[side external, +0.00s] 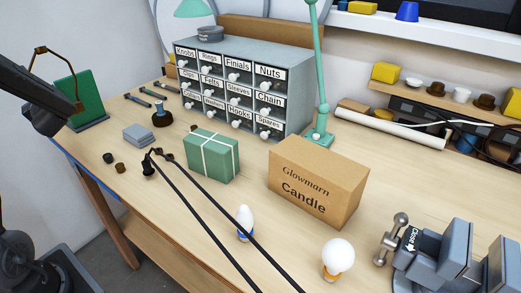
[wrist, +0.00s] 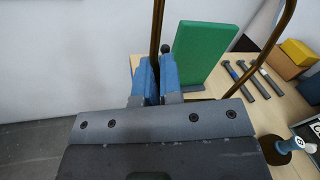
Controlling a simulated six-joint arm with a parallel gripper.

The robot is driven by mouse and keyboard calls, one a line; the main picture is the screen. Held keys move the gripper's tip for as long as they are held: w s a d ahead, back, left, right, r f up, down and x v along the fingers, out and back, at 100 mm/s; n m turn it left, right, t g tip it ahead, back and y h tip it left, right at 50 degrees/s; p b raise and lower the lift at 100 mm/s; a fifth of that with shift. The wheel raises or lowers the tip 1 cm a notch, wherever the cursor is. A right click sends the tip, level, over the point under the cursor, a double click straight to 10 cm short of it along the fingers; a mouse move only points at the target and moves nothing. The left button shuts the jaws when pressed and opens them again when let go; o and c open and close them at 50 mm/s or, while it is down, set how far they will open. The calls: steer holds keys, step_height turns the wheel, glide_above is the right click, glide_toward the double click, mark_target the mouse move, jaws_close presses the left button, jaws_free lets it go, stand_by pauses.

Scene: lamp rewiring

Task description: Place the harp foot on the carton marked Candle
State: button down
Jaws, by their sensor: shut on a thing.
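A thin bronze-brown bent rod, which looks like the harp (side external: 42,50), rises beside my gripper at the upper left of the side view. In the wrist view my gripper (wrist: 158,80) has its blue fingers closed on one leg of the harp (wrist: 156,35); another leg curves up at the right. The harp's foot is not clearly visible. The brown carton marked Candle (side external: 310,190) stands upright on the bench, right of centre, well away from my gripper. Its top is bare.
A green upright panel (side external: 76,98) stands close to the harp. A green parcel (side external: 211,156), black cords (side external: 205,205), two bulbs (side external: 338,258) and a vise (side external: 440,260) lie between or near. The drawer cabinet (side external: 245,85) and lamp arm (side external: 319,80) rise behind the carton.

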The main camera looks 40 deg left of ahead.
steer(key=w+d+r+m+t+h, duration=0.4)
steer(key=w+d+m+t+h, duration=0.15)
steer(key=w+d, duration=0.75)
steer(key=w+d+r+m+t+h, duration=0.3)
steer(key=w+d+m+t+h, duration=0.3)
steer(key=w+d, duration=0.75)
steer(key=d+r+m+t+h, duration=0.2)
steer(key=d+h, duration=0.2)
steer(key=d, duration=1)
steer(key=m+h, duration=0.3)
steer(key=h, duration=0.1)
glide_above(297, 155)
step_height(297, 155, down, 5)
steer(key=shift+f, duration=1.65)
steer(key=shift+f, duration=0.1)
steer(key=c, duration=1.3)
jaws_free()
steer(key=shift+f, duration=0.15)
